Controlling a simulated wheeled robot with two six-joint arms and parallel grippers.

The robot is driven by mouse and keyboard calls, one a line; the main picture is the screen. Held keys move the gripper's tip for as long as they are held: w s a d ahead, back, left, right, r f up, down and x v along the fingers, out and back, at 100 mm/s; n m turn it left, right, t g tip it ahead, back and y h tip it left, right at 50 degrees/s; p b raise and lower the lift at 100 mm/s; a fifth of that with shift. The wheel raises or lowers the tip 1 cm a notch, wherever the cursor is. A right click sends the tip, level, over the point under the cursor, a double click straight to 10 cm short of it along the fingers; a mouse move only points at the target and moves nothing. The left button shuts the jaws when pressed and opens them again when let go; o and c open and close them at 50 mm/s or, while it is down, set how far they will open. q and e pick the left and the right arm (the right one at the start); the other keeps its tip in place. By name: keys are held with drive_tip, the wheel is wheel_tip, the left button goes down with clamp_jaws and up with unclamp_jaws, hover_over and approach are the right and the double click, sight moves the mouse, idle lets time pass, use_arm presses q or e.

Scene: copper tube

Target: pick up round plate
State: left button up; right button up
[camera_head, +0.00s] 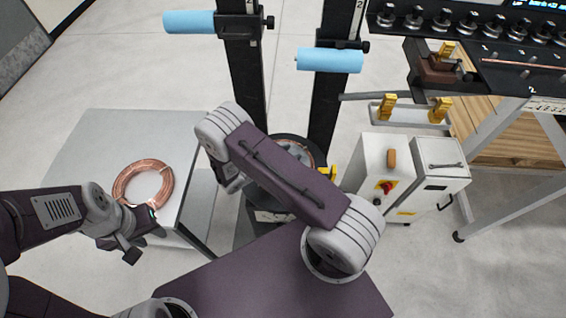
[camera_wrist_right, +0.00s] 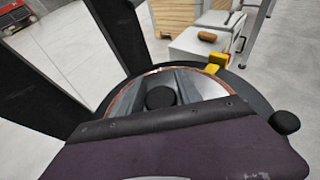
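A round grey plate-like disc with a copper-coloured rim (camera_head: 296,150) lies in a dark round holder, partly hidden behind my right arm. In the right wrist view, the disc (camera_wrist_right: 205,84) has a black knob (camera_wrist_right: 160,97) at its middle, and its near part is hidden by a dark purple body. My right gripper (camera_head: 232,180) is left of the disc in the head view; its fingertips are hidden, so I cannot tell whether it touches anything. My left gripper (camera_head: 142,246) looks open and empty, by the near edge of the grey table.
A copper tube coil (camera_head: 142,182) lies on the grey table (camera_head: 95,135). Two black posts with blue rollers (camera_head: 189,22) (camera_head: 329,60) rise behind the disc. A yellow part (camera_head: 327,173) sits beside the holder. White boxes (camera_head: 384,165) and a rack stand at the right.

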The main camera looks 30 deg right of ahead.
clamp_jaws()
drive_tip(key=shift+r, duration=0.15)
drive_tip(key=shift+w+r, duration=0.1)
drive_tip(key=shift+r, duration=0.15)
wheel_tip(320, 180, up, 3)
drive_tip(key=shift+r, duration=0.1)
drive_tip(key=s+d+r, duration=0.1)
drive_tip(key=s+r, duration=0.6)
drive_tip(key=s, duration=0.4)
drive_tip(key=shift+s+d+b, duration=0.35)
drive_tip(key=shift+d+b, duration=0.05)
drive_tip(key=shift+b, duration=0.05)
